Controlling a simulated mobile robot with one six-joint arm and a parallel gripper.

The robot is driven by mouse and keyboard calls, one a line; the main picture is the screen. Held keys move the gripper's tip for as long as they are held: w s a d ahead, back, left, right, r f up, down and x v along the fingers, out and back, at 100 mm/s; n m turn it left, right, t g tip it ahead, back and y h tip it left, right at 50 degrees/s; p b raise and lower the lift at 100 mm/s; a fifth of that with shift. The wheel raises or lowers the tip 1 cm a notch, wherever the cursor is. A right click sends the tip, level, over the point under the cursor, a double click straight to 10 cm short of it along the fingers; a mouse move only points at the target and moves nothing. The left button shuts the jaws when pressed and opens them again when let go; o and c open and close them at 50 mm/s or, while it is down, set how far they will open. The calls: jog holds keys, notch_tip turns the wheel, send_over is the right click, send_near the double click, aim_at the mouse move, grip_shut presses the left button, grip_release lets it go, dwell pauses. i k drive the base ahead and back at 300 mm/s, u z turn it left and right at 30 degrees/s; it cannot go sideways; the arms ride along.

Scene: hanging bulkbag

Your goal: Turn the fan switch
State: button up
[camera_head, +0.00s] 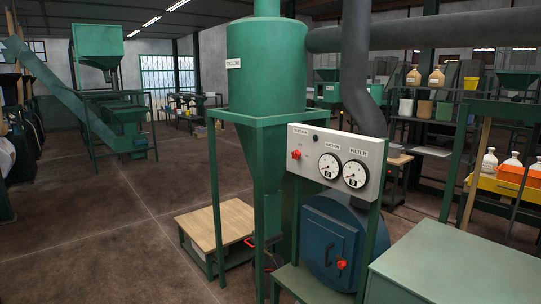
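A light grey control panel (308,182) stands on green posts in front of the green cyclone. A red rotary knob (296,154) sits at the panel's left side, under a small label too blurred to read surely; it looks like the switch. Two round white gauges, a left one (329,166) and a right one (355,174), sit to its right; the label above the right one reads FILTER. A small black round part (315,138) is near the top. The knob's exact setting is too small to tell. My gripper is not in view.
Below the panel is a blue round housing (318,240) with a door and a red knob (341,264). The cyclone (266,75) rises behind. A wooden-topped low table (217,222) is left, a green bench (455,265) front right. The floor at left is open.

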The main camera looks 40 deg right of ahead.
aim_at(296, 154)
jog(key=u, duration=0.3)
jog(key=i, duration=1)
jog(key=u, duration=0.2)
